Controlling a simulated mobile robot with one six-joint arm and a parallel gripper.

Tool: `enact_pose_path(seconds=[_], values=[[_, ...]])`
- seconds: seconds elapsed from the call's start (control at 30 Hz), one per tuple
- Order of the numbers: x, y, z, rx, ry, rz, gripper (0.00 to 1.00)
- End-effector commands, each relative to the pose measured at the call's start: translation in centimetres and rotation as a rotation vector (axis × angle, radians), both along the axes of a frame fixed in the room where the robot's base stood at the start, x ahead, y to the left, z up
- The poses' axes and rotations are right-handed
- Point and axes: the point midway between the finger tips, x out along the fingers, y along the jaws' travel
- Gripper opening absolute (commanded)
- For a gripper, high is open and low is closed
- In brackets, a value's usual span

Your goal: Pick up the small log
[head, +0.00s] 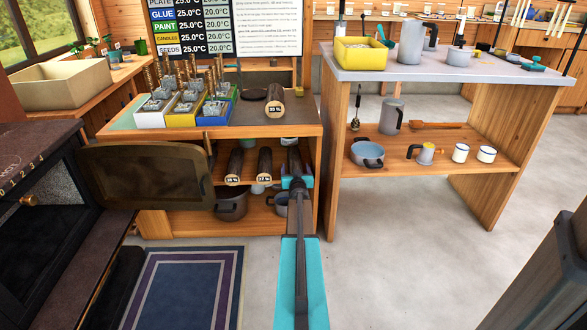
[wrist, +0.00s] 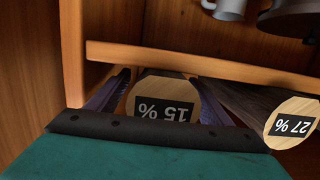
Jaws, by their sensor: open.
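In the wrist view, which is upside down, a log with a pale cut end marked 15 % (wrist: 162,90) lies between the two fingers of my gripper (wrist: 165,98). The fingers are open, one on each side of it; I cannot tell whether they touch it. A log marked 27 % (wrist: 292,122) lies beside it, outside the fingers. In the head view my gripper (head: 294,172) reaches into the cabinet's upper shelf and hides most of the 15 % log. The 27 % log (head: 265,163) and another log (head: 234,166) lie to its left.
A larger log (head: 275,104) lies on the cabinet top (head: 255,117) near several seedling boxes. An open stove door (head: 145,175) stands close on the left. Pots (head: 231,206) sit on the lower shelf. A side table (head: 440,70) stands right; the floor between is clear.

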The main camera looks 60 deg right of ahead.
Motion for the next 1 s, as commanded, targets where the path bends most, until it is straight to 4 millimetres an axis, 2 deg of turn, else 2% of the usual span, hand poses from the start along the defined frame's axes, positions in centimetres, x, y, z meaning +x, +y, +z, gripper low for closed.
enact_pose_path(seconds=[0.17,0.73,0.77,1.0], values=[[0.52,-0.69,-0.17,-0.001,0.001,0.000,0.74],[0.54,-0.67,-0.10,-0.001,0.001,0.000,0.74],[0.54,-0.67,-0.10,-0.001,0.001,0.000,0.70],[0.54,-0.66,-0.11,-0.001,0.001,0.000,0.30]])
